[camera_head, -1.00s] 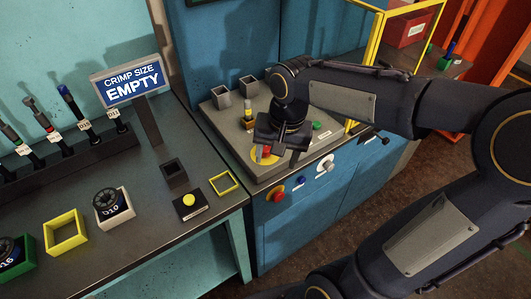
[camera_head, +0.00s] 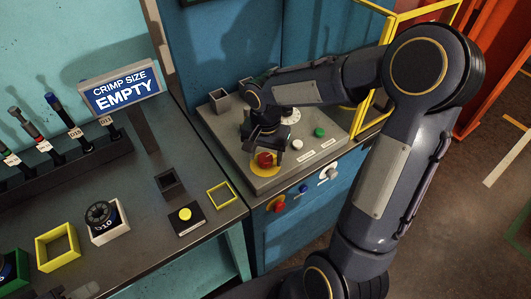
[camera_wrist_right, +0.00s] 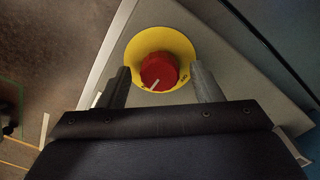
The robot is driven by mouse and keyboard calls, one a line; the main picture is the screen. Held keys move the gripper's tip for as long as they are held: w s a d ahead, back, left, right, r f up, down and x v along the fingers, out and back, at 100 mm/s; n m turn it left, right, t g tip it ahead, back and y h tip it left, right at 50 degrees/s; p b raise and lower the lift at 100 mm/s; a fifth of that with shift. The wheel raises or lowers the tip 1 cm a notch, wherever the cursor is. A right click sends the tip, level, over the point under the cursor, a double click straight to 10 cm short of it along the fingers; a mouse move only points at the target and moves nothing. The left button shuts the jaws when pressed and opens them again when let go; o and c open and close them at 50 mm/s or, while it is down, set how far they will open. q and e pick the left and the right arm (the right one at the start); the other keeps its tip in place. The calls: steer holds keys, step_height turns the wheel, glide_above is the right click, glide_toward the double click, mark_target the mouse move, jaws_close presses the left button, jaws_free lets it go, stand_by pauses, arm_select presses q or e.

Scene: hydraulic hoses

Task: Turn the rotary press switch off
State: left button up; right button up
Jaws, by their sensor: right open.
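The rotary press switch is a round red knob (camera_head: 264,160) on a yellow disc (camera_head: 264,171), near the front left of the grey control panel. The right wrist view shows the red knob (camera_wrist_right: 159,71) with a white pointer mark toward its lower left. My right gripper (camera_head: 262,147) is open, pointing down over the switch. In the wrist view its fingers (camera_wrist_right: 160,85) stand left and right of the knob with visible gaps. My left gripper is not in view.
A white dial (camera_head: 291,115), a green button (camera_head: 319,132) and a white button (camera_head: 296,145) share the panel. A red knob (camera_head: 276,204) is on the cabinet front. The sign (camera_head: 122,88) reads EMPTY. A yellow frame guard (camera_head: 388,60) stands at the right.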

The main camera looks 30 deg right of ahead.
steer(key=c, duration=1)
steer(key=shift+n, duration=0.3)
steer(key=n, duration=0.3)
steer(key=shift+n, duration=0.3)
steer(key=n, duration=1.3)
steer(key=shift+n+p, duration=0.3)
